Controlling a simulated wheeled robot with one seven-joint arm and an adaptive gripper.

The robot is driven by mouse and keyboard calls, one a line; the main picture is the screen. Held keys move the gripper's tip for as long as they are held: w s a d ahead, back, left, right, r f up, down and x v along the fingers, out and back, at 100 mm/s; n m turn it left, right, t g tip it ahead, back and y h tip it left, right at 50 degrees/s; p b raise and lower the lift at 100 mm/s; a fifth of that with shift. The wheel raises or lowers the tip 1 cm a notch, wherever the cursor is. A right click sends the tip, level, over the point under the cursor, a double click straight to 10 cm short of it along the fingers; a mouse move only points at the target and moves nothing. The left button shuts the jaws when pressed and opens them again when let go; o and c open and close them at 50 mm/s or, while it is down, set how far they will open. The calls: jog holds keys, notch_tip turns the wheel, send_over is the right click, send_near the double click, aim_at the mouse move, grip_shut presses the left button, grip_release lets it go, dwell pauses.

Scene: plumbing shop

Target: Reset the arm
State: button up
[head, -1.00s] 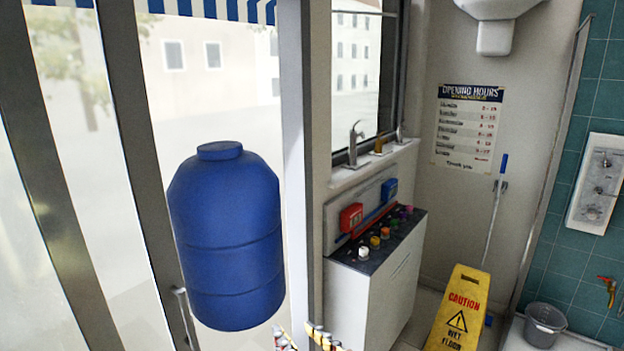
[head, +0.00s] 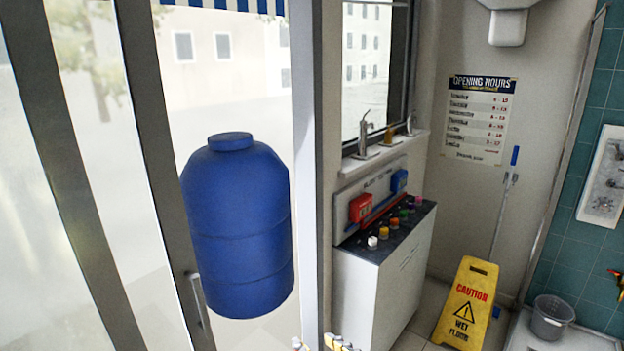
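Neither my gripper nor my arm shows in the head view, so I cannot see the gripper's state or what is around it. The task line names no object to handle.
A blue tank (head: 238,230) stands before the glass door. A white cabinet (head: 385,285) with coloured knobs stands under the window. A yellow wet-floor sign (head: 466,305) and a grey bucket (head: 552,316) are at right. Small yellow items (head: 340,342) are cut off at the bottom edge.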

jog(key=s+d+f+m+g+h, duration=0.2)
jog(key=d+f, duration=0.3)
jog(key=d, duration=0.3)
jog(key=s+d+f+m+g+h, duration=0.2)
jog(key=s+d+f+g+h, duration=0.1)
jog(key=d, duration=0.4)
jog(key=shift+s+d+f+m+g+h, duration=0.3)
jog(key=shift+s+d+f+g+h, duration=0.1)
jog(key=shift+s+f, duration=0.45)
jog(key=shift+a, duration=0.1)
jog(key=shift+c, duration=0.5)
